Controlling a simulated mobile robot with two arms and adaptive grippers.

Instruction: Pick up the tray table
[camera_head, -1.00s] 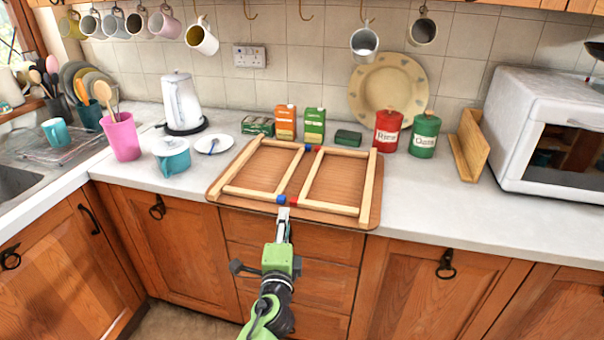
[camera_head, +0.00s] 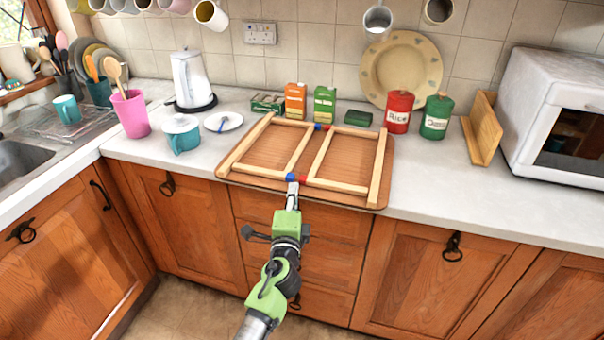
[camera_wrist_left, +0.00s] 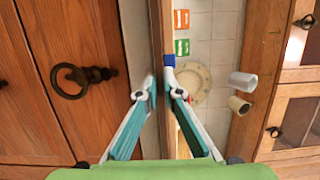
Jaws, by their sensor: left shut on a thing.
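The tray table lies on the counter as a flat brown board (camera_head: 270,150) with pale wooden legs folded flat on top. Blue and red caps mark the leg ends at its front and back middle. My left gripper (camera_head: 292,188) is at the middle of the board's front edge, just below the front blue cap, and is shut on that edge. In the left wrist view the two fingertips (camera_wrist_left: 160,94) press on either side of the thin board (camera_wrist_left: 161,30), with the blue cap near them. My right gripper is not in view.
A kettle (camera_head: 192,82), teal pot (camera_head: 183,138) and white saucer (camera_head: 223,122) stand left of the board. Cartons (camera_head: 295,101) stand close behind it. Red (camera_head: 398,111) and green (camera_head: 437,116) canisters and a microwave (camera_head: 556,120) are to the right. The counter front right is clear.

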